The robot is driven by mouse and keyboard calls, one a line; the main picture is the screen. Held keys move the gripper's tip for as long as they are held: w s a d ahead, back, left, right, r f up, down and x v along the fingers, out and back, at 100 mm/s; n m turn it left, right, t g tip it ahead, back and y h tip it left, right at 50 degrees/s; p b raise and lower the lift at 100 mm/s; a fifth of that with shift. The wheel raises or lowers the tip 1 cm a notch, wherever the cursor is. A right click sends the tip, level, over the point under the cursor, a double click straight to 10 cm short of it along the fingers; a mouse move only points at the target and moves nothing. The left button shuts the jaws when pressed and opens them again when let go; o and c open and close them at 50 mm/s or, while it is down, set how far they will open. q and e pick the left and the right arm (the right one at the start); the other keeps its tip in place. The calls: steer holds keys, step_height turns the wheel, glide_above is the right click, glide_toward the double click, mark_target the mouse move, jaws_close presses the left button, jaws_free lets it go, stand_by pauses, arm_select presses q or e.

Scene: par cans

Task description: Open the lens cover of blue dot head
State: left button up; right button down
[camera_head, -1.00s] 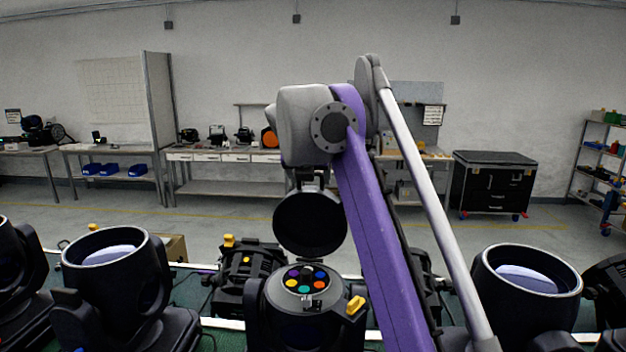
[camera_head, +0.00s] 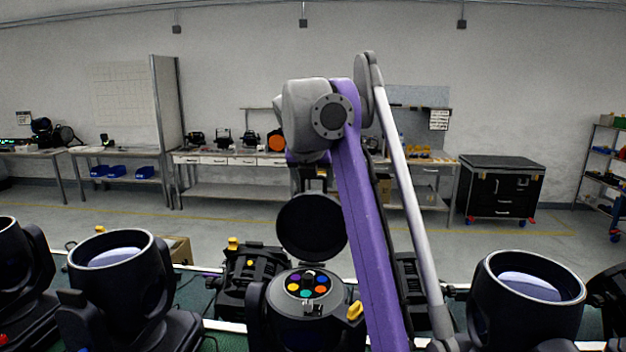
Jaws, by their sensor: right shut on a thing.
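A black moving head (camera_head: 302,322) stands at the front middle, with a face of coloured discs (camera_head: 307,284) showing. Its round black lens cover (camera_head: 312,230) is swung up and stands open behind that face. My right gripper (camera_head: 312,178) is at the top edge of the cover, shut on it; the fingertips are small and partly dark. My purple right arm hides part of the area right of the head. No dot shows on this head. A small bluish spot (camera_head: 84,348) shows at the base of the left head (camera_head: 112,290). My left gripper is not in view.
Another head (camera_head: 525,300) with a bare lens stands at the right. Dark yellow-tabbed units (camera_head: 250,272) sit behind the middle head. Workbenches (camera_head: 230,160) and a black wheeled cabinet (camera_head: 502,188) stand beyond open floor.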

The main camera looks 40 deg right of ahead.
steer(key=shift+c, duration=1.8)
jaws_free()
steer(key=shift+r, duration=0.2)
steer(key=shift+o, duration=0.8)
steer(key=shift+s, duration=0.2)
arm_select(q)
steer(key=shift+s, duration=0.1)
arm_select(e)
steer(key=shift+s+a+r, duration=0.35)
steer(key=shift+r, duration=0.1)
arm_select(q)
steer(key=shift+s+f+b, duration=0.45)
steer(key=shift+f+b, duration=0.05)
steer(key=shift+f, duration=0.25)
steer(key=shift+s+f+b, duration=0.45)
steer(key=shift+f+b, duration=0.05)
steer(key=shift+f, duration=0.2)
arm_select(e)
steer(key=s+a, duration=0.7)
steer(key=a, duration=0.2)
steer(key=shift+s, duration=0.4)
